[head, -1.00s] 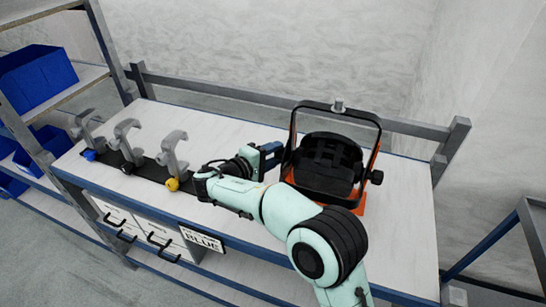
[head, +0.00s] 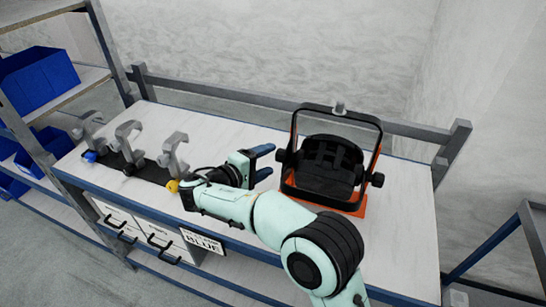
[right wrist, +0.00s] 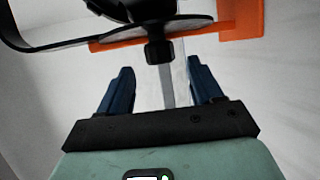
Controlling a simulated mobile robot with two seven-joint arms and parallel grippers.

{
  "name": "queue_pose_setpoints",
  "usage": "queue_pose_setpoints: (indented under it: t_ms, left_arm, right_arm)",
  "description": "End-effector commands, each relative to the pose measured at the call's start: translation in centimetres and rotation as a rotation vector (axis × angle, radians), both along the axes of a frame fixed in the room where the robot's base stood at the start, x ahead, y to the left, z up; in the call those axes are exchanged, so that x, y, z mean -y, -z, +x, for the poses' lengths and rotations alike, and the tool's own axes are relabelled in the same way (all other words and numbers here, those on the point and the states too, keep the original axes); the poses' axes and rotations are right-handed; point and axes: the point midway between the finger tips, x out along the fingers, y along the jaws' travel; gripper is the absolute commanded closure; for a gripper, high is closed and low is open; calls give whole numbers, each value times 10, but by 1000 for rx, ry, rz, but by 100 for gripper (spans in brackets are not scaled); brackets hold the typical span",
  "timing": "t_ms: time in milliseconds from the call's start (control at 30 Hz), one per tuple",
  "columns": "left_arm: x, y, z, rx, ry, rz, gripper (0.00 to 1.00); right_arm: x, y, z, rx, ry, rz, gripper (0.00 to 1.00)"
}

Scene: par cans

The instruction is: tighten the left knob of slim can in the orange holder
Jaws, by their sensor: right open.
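The slim can (head: 325,168) is black and hangs in its black yoke frame on the orange holder (head: 365,207), on the right half of the bench. Its left knob (head: 280,155) is small and black; in the right wrist view the knob (right wrist: 158,53) lies ahead, roughly between the fingertips and a little beyond them. My right gripper (head: 270,163) has blue fingers, open and empty, pointing at the knob from the left. It shows no contact with the knob. A matching right knob (head: 377,180) sits on the other side. My left gripper is out of view.
Several grey clamps (head: 174,155) stand on a black strip at the bench's left, with blue, black and yellow knobs. A rail (head: 240,96) runs along the back. Blue bins (head: 38,80) fill the left shelf. The bench (head: 225,130) behind my gripper is clear.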

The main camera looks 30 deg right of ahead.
Motion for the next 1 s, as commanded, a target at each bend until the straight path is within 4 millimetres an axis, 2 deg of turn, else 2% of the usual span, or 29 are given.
queue_pose_setpoints:
  t_ms: [33,200,400,600,1000]
  left_arm:
    - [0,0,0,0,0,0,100]
    - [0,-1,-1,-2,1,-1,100]
    - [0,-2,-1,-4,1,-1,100]
    - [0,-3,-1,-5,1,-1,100]
    - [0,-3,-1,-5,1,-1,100]
  right_arm:
    - [-14,-3,-3,1,-5,1,35]
    - [-49,-12,-15,2,-4,1,35]
    - [-80,-20,-24,1,-2,1,35]
    - [-91,-23,-28,1,0,0,35]
    - [-91,-23,-29,1,1,0,35]
